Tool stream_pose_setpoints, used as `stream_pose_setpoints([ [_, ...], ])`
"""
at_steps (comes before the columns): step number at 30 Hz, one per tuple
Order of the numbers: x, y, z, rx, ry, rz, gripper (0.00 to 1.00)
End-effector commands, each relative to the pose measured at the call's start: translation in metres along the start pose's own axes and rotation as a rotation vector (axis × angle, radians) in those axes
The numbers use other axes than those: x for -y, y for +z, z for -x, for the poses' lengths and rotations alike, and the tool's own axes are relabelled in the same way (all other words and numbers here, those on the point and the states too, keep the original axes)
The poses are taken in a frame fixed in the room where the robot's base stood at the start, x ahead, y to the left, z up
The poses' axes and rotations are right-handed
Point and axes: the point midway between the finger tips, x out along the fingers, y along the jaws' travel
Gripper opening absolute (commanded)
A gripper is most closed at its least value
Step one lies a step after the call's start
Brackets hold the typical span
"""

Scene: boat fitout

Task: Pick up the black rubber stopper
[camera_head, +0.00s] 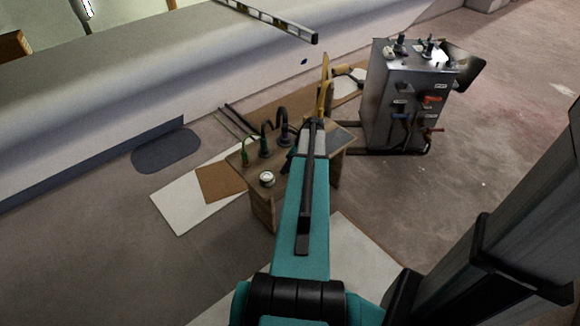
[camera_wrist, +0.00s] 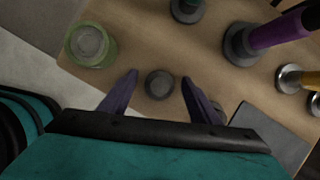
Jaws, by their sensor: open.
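A small dark round thing, which looks like the black rubber stopper (camera_wrist: 159,84), sits on the wooden bench top (camera_wrist: 140,45) in the wrist view. My gripper (camera_wrist: 160,76) is open, with one dark finger on each side of the stopper and a visible gap on both sides. The fingers look apart from it; their height above the bench is hard to tell. In the head view my arm reaches over the bench (camera_head: 247,155) and the stopper is hidden behind it.
A green-tinted jar (camera_wrist: 90,45) stands left of the stopper. A green-stemmed fitting (camera_wrist: 187,8), a purple-stemmed fitting (camera_wrist: 270,38) and metal-ended pieces (camera_wrist: 289,78) stand beyond and right. A dark flat pad (camera_wrist: 268,135) lies right. A metal cabinet (camera_head: 385,90) stands beside the bench.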

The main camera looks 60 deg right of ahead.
Motion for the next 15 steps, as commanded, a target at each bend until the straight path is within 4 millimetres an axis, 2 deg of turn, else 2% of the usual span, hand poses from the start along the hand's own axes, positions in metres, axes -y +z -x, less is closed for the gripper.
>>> stream_pose_setpoints([
  [6,0.0001,-0.0001,0.0002,0.0,0.0,0.0,0.55],
  [13,0.0001,-0.0002,0.0003,0.0,0.0,0.0,0.16],
  [15,0.0002,-0.0001,0.0004,0.0,0.0,0.0,0.12],
])
